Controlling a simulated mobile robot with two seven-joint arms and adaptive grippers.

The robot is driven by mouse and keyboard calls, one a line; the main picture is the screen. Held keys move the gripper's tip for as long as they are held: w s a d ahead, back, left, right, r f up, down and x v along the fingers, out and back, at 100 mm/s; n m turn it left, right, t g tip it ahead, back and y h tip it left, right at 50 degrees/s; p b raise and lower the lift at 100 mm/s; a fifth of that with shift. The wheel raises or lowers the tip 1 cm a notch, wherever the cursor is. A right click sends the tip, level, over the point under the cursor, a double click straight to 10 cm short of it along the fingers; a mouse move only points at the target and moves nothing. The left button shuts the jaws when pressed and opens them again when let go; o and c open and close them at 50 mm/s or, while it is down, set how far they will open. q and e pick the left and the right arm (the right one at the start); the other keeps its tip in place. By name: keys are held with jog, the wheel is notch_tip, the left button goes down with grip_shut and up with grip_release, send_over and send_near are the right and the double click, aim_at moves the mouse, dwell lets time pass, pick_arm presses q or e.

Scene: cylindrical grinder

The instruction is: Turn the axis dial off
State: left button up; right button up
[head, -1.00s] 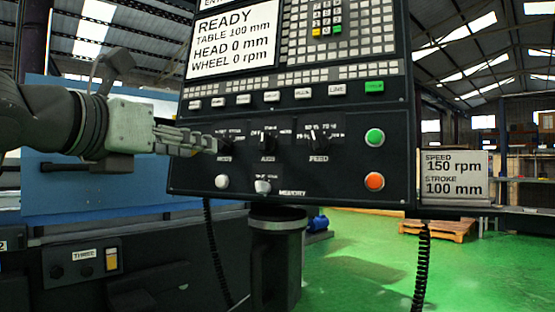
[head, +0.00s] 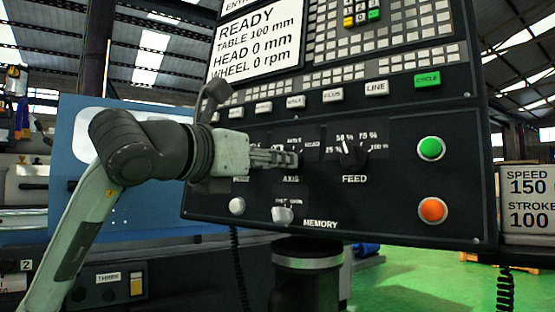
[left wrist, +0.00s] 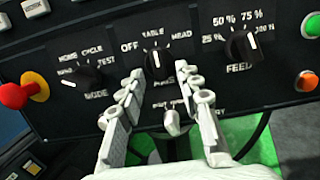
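The axis dial (left wrist: 157,63) is a black knob with a white pointer line, on the dark control panel (head: 390,205). Its pointer stands up toward TABLE; OFF is at its upper left and HEAD at its upper right. My left gripper (head: 294,160) is in front of the AXIS dial in the head view and hides most of it. My right gripper is not in view.
The mode dial (left wrist: 88,77) is left of the axis dial, and the feed dial (head: 353,153) is to its right. A memory switch (head: 283,215) is below. Green (head: 431,148) and orange (head: 432,209) buttons are at the right. A red knob (left wrist: 15,95) is at the far left.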

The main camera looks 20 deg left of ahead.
pick_arm(q)
jog(key=shift+x, duration=0.85)
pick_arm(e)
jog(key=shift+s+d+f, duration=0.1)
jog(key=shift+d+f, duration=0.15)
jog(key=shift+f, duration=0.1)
pick_arm(q)
grip_shut()
